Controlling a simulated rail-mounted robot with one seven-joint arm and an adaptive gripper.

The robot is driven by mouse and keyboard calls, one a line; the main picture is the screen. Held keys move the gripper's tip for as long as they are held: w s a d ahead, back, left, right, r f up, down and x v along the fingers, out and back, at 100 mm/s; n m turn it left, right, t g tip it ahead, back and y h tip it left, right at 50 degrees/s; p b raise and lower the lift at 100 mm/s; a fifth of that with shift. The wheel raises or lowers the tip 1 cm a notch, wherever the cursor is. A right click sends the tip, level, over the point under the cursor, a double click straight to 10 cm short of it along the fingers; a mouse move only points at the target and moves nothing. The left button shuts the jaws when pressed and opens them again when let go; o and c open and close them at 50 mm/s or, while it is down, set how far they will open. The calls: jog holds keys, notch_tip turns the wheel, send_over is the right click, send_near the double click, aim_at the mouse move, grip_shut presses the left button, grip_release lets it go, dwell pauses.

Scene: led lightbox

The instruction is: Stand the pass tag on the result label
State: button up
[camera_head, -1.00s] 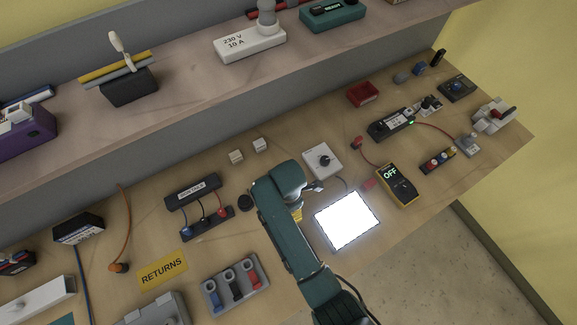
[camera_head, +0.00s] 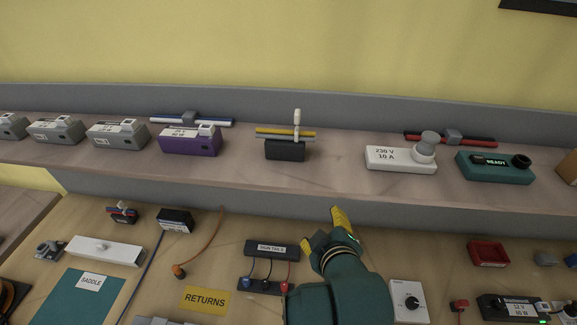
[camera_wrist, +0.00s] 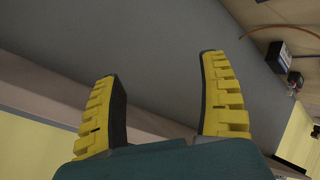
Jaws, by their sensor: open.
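I cannot make out a pass tag or a result label by name in these views. My gripper (camera_head: 323,228) is open, in front of the shelf's front face in the head view. In the wrist view its yellow fingers (camera_wrist: 161,68) are wide apart with nothing between them. On the shelf, up and left of the gripper, a dark block (camera_head: 286,150) carries yellow and grey bars and an upright white piece. A yellow RETURNS label (camera_head: 205,299) lies on the bench, left of my arm.
The shelf (camera_head: 335,180) also holds a purple box (camera_head: 188,142), a white 230 V unit (camera_head: 392,158) and a teal READY unit (camera_head: 495,168). On the bench are a SIGN TAILS block (camera_head: 272,249), a white dial box (camera_head: 408,301) and a red bin (camera_head: 488,253).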

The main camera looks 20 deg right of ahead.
jog(key=s+a+r+m+t, duration=0.2)
jog(key=a+r+t, duration=0.1)
jog(key=r, duration=0.6)
jog(key=s+a+r+m+t+y, duration=0.1)
jog(key=s+a+r+m+t, duration=0.1)
jog(key=r, duration=0.8)
jog(key=s+a+r+m+t+y, duration=0.1)
jog(key=s+a+r+m+t, duration=0.2)
jog(key=r, duration=0.6)
jog(key=a+t, duration=0.2)
jog(key=t, duration=0.1)
jog(key=shift+s+a+r, duration=0.3)
jog(key=shift+s, duration=0.05)
jog(key=shift+r, duration=0.1)
notch_tip(320, 180, up, 10)
jog(key=p, duration=1)
